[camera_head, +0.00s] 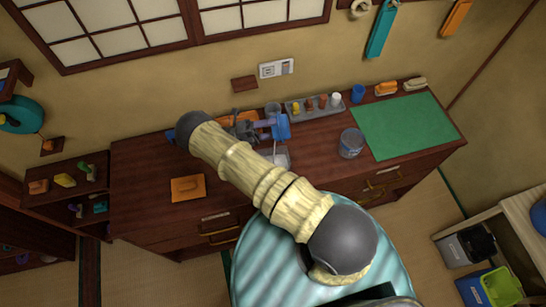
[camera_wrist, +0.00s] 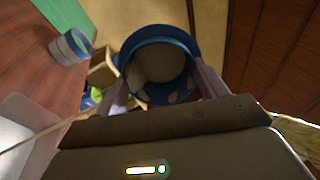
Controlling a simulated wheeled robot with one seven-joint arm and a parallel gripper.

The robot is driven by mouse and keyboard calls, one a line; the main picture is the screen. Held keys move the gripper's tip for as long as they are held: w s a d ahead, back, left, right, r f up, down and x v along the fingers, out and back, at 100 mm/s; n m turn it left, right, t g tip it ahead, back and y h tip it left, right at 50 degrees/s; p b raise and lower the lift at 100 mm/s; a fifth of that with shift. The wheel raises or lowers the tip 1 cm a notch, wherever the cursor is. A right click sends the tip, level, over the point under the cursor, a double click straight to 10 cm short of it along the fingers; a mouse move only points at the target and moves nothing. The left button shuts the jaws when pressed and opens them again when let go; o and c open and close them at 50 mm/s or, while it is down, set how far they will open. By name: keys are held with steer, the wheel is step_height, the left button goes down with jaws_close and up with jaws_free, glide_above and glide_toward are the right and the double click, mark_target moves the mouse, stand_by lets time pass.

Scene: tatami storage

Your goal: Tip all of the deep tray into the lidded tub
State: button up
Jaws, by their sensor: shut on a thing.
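My gripper (camera_head: 268,128) is over the back half of the dark wood desk, shut on a blue vessel (camera_head: 282,131). In the wrist view the vessel (camera_wrist: 158,45) is round-rimmed between my two fingers (camera_wrist: 162,92), with a pale area inside and pale spots along its lower part. I cannot tell whether those are contents, or its exact tilt. A translucent whitish container (camera_head: 275,158) stands on the desk just below the gripper, partly hidden by my arm; it may be the tub. I cannot make out a lid on it.
A grey tray (camera_head: 312,108) with small items lies behind. An orange-brown square plate (camera_head: 187,188) lies on the left.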

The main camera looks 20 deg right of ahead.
steer(key=shift+w+a+r+g+h, duration=0.1)
steer(key=shift+a+r+g+h, duration=0.1)
steer(key=shift+r+h, duration=0.5)
steer(key=shift+a+r+g+h, duration=0.15)
steer(key=shift+r+h, duration=0.25)
steer(key=shift+r, duration=0.55)
step_height(320, 180, down, 9)
steer(key=d+t+y, duration=0.1)
steer(key=d+y, duration=0.1)
steer(key=y, duration=0.3)
steer(key=shift+s+y, duration=0.25)
steer(key=shift+y, duration=0.05)
steer(key=s+d+f+t+y, duration=0.1)
steer(key=d+f+t+y, duration=0.1)
steer(key=d+f+y, duration=0.2)
steer(key=s+d+f+t+y, duration=0.1)
steer(key=d+f+y, duration=0.3)
steer(key=d+y, duration=0.4)
steer(key=shift+s+d+f+t+y, duration=0.25)
steer(key=shift+s+d+t+y, duration=0.15)
steer(key=shift+y, duration=1.9)
